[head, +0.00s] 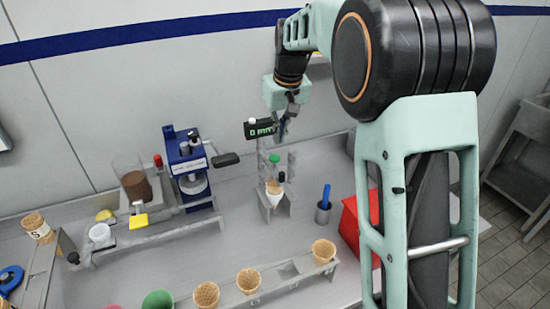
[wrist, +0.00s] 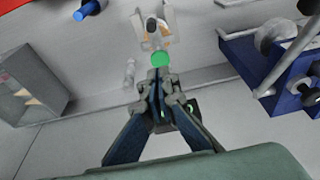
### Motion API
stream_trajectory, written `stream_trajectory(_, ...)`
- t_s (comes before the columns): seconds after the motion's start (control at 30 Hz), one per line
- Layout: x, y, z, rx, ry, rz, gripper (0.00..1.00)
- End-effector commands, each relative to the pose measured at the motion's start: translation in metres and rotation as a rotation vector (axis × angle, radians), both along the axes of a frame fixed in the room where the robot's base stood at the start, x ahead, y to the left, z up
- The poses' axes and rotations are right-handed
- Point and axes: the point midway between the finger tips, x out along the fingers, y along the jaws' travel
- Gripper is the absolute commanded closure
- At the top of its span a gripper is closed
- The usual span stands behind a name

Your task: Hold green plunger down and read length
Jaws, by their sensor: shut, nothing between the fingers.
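The green plunger (head: 274,158) sits at the top of a small grey measuring stand (head: 283,205) in the head view, with a cone (head: 273,187) under it. A small display (head: 260,128) above the stand reads "0 mm". My gripper (head: 284,130) is above and a little right of the plunger, pointing down. In the wrist view my gripper (wrist: 158,78) is shut and empty, its fingertips close to the round green plunger top (wrist: 160,59). I cannot tell whether they touch it; in the head view a gap shows.
A blue press (head: 187,165) with a black handle stands left of the stand. A rack with several cones (head: 248,281) lies in front. Bare bench lies between.

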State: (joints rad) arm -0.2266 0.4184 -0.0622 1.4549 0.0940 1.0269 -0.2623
Motion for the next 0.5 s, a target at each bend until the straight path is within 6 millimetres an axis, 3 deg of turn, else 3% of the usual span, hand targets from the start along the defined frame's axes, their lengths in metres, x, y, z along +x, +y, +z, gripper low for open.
stream_trajectory(0.5,0.013,0.005,-0.059,0.000,0.001,-0.001,1.00)
